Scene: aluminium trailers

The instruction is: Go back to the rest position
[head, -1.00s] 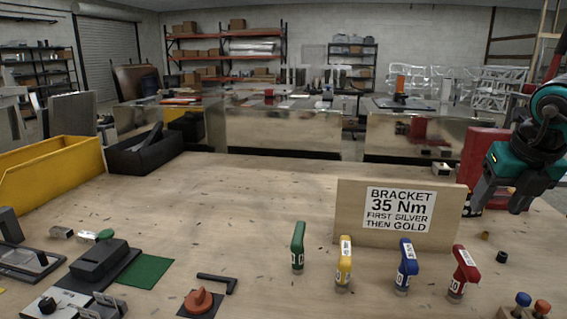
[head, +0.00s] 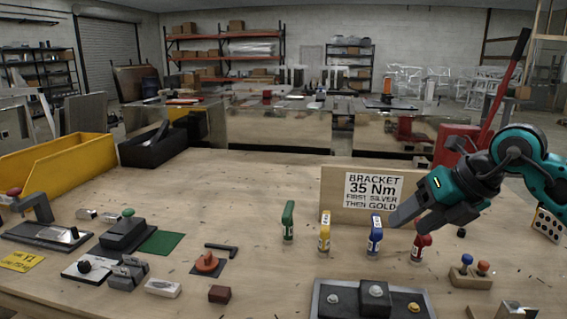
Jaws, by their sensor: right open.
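My right gripper (head: 408,217) is open and appears empty. Its arm comes in from the right, and its fingers point left and down in front of the sign's right edge. In the picture the fingers lie between the blue-handled tool (head: 375,236) and the red-handled tool (head: 421,243), covering part of the red one; I cannot tell if they touch. My left gripper is not in view.
The bracket sign (head: 336,192) stands behind green (head: 288,222) and yellow (head: 324,232) handled tools. A dark fixture (head: 330,286) lies at the front edge. A yellow bin (head: 60,165) and black bin (head: 150,150) stand at left. The bench's back middle is clear.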

